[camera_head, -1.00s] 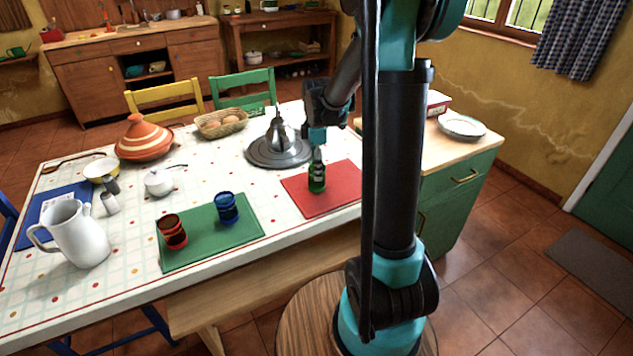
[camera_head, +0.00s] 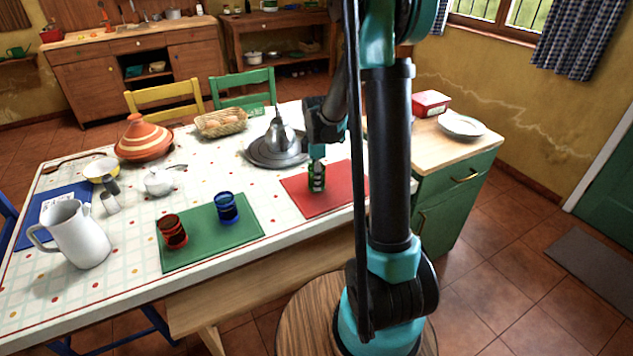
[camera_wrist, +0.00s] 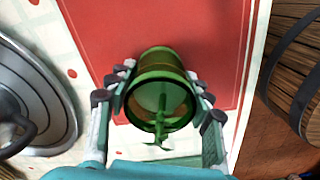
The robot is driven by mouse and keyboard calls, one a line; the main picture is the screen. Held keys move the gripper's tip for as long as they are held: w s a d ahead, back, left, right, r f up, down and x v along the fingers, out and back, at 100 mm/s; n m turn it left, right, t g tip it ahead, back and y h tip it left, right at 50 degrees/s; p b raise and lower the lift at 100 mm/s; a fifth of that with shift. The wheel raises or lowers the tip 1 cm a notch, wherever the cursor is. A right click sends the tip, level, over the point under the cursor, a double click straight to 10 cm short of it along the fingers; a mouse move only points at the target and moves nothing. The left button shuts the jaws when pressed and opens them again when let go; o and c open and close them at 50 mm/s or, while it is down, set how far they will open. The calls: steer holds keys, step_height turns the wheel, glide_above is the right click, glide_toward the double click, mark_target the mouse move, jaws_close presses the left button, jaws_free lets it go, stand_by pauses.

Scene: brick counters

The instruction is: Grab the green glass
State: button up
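The green glass (camera_head: 316,186) stands upright on the red placemat (camera_head: 298,200), under my gripper (camera_head: 317,170). In the wrist view the green glass (camera_wrist: 160,95) is seen from above, its rim towards the camera, between the two fingers. My gripper (camera_wrist: 162,76) has a finger on each side of the glass, very close to its wall. The fingers look open around it; firm contact cannot be made out. In the head view the gripper partly hides the glass.
A metal lid on a round dark plate (camera_head: 262,158) is left of the placemat. A blue glass (camera_head: 227,208) and a red glass (camera_head: 172,232) stand on a green placemat (camera_head: 205,250). A white pitcher (camera_head: 80,238) is at far left. A wooden bench (camera_head: 250,290) runs along the front.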

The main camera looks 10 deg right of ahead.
steer(key=c, duration=0.7)
steer(key=shift+c, duration=0.2)
steer(key=shift+r, duration=0.15)
